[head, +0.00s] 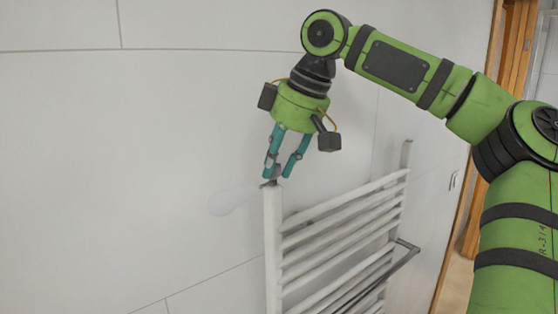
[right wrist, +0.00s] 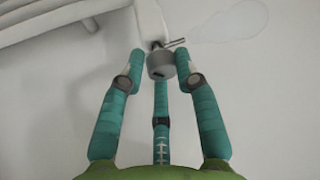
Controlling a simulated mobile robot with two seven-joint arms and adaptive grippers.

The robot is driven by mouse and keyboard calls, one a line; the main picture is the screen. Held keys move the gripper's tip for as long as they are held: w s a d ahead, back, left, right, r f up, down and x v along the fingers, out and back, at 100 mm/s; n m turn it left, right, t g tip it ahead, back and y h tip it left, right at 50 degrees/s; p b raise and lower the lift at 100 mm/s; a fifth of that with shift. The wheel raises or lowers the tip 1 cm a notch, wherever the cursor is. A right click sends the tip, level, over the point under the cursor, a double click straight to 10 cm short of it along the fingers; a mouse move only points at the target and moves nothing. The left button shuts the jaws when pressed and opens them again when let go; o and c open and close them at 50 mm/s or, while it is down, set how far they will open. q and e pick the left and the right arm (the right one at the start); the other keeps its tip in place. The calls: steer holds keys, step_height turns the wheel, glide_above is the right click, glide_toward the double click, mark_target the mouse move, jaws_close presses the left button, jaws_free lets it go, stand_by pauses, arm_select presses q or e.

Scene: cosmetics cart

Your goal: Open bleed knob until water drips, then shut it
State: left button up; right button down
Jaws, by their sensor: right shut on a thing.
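The bleed knob (right wrist: 161,64) is a small grey cylinder with a dark slot, at the end of the white radiator post (right wrist: 149,22) in the right wrist view. My right gripper (right wrist: 160,72) has its teal fingers around the knob, shut on it. In the head view, my right gripper (head: 277,174) points down at the top of the radiator's near post (head: 273,235), and its fingers mostly hide the knob. A short thin spout (right wrist: 176,43) sticks out beside the knob. I see no clear water drop. My left gripper is out of view.
A pale translucent rounded shape (head: 232,200) lies left of the post top, close to the spout. The white ladder radiator (head: 340,235) has several bars and a grey rail (head: 385,270) on its right. Tiled wall stands behind; the left side is clear.

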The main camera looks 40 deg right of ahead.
steer(key=n+y, duration=0.1)
steer(key=n, duration=0.1)
steer(key=n+g, duration=0.1)
steer(key=n, duration=0.1)
steer(key=shift+w+f+n+y, duration=0.1)
steer(key=shift+f+n+y, duration=0.1)
steer(key=shift+n+y, duration=0.15)
stand_by(0.4)
steer(key=c, duration=1.1)
jaws_free()
steer(key=shift+o, duration=0.6)
steer(key=shift+w+a, duration=0.1)
steer(key=shift+a, duration=0.05)
steer(key=v, duration=1.2)
steer(key=shift+w+a+r, duration=0.1)
